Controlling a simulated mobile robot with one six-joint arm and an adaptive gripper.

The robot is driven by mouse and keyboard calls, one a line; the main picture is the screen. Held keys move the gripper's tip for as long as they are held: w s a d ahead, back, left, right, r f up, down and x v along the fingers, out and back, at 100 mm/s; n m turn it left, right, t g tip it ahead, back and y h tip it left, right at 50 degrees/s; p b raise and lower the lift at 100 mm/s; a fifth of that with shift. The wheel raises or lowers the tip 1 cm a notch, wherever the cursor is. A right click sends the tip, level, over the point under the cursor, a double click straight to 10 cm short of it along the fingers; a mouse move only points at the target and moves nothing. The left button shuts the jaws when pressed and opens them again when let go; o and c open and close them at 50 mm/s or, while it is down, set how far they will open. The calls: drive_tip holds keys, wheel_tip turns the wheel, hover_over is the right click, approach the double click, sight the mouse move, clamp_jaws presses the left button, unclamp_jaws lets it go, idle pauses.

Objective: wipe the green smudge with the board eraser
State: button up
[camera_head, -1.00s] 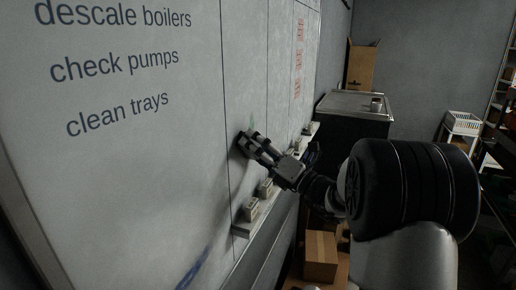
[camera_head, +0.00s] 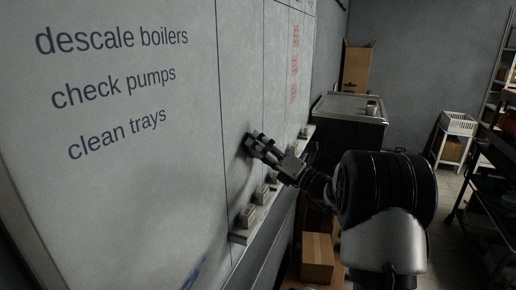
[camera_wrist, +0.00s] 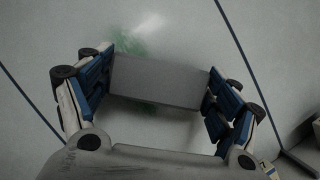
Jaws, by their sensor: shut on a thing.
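My gripper (camera_head: 256,145) reaches the whiteboard (camera_head: 150,190) in the head view, just right of a dark panel line. In the wrist view my gripper (camera_wrist: 160,80) is shut on the board eraser (camera_wrist: 162,84), a plain grey block held crosswise between the blue-padded fingers. The eraser lies over the green smudge (camera_wrist: 132,43). Faint green shows above its upper left edge, and a fainter trace shows below it. The eraser hides the middle of the smudge. Eraser and board look close; contact cannot be told for certain. In the head view I cannot make out the smudge.
A ledge (camera_head: 240,237) under the board carries several small blocks (camera_head: 248,216). A blue mark (camera_head: 193,272) is low on the board, and red writing (camera_head: 294,60) is further right. A cardboard box (camera_head: 317,257) sits below.

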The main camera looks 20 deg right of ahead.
sight(252, 126)
drive_tip(key=shift+w+d, duration=0.55)
drive_tip(key=shift+r+p, duration=1.15)
drive_tip(key=shift+r, duration=0.05)
drive_tip(key=shift+s+a+f, duration=0.15)
drive_tip(key=shift+s+a, duration=0.3)
drive_tip(key=shift+a, duration=0.1)
drive_tip(key=shift+s+a+b, duration=0.45)
drive_tip(key=shift+s+a, duration=1.7)
drive_tip(key=shift+s, duration=0.05)
drive_tip(key=shift+r+p, duration=1.05)
drive_tip(key=shift+r, duration=0.2)
drive_tip(key=shift+w+d+f+p, duration=0.1)
drive_tip(key=shift+w+d+p, duration=1.2)
drive_tip(key=shift+w+d, duration=1.35)
drive_tip(key=s+d, duration=0.4)
drive_tip(key=shift+s, duration=0.15)
